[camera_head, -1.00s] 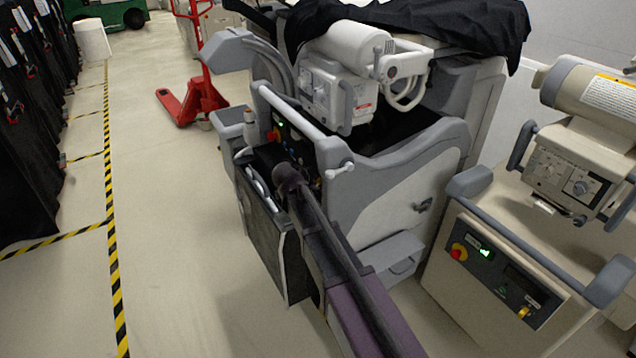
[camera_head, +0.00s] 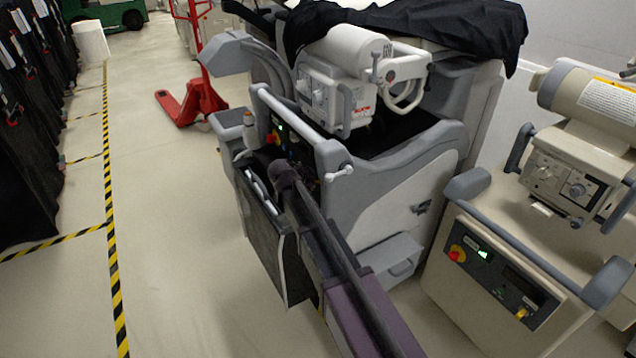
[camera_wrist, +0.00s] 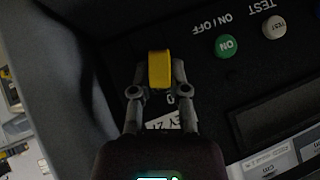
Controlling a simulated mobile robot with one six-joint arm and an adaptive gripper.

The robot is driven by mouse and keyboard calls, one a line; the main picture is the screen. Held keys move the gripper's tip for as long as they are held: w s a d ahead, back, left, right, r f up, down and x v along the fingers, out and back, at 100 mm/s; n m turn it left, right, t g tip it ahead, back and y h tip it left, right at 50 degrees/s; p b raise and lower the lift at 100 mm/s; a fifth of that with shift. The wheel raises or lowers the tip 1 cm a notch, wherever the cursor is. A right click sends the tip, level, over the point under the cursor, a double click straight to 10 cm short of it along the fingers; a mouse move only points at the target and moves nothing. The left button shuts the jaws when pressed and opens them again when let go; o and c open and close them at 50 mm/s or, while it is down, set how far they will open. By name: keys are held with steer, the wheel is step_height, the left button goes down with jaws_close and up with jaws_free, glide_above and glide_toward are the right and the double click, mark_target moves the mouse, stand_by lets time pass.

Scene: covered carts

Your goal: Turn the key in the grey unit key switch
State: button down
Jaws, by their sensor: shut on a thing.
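The grey unit (camera_head: 395,185) stands in the middle of the head view, with its dark control panel on its left end. My arm reaches to that panel and hides most of it, and the gripper itself is hidden there. In the wrist view my gripper (camera_wrist: 159,85) is shut on a yellow key (camera_wrist: 159,68), with one finger on either side of it. The key is upright in the picture, in front of the dark panel. The key switch body behind it is hidden by the key and fingers.
On the panel are a green ON button (camera_wrist: 226,45), a white TEST button (camera_wrist: 273,27) and a dark display (camera_wrist: 280,112). A beige unit (camera_head: 500,280) with its own red knob and yellow key stands close at right. The floor at left is clear.

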steer(key=shift+w, duration=0.1)
steer(key=shift+n+g, duration=0.3)
steer(key=shift+w+r+g+h+p, duration=0.1)
steer(key=shift+w+g+h+p, duration=0.1)
steer(key=shift+g+h+p, duration=0.1)
steer(key=shift+s+n+g+h, duration=0.1)
steer(key=shift+n+g+h, duration=0.2)
steer(key=shift+n+g, duration=0.2)
steer(key=c, duration=0.5)
jaws_free()
steer(key=shift+c, duration=0.2)
steer(key=shift+s, duration=0.1)
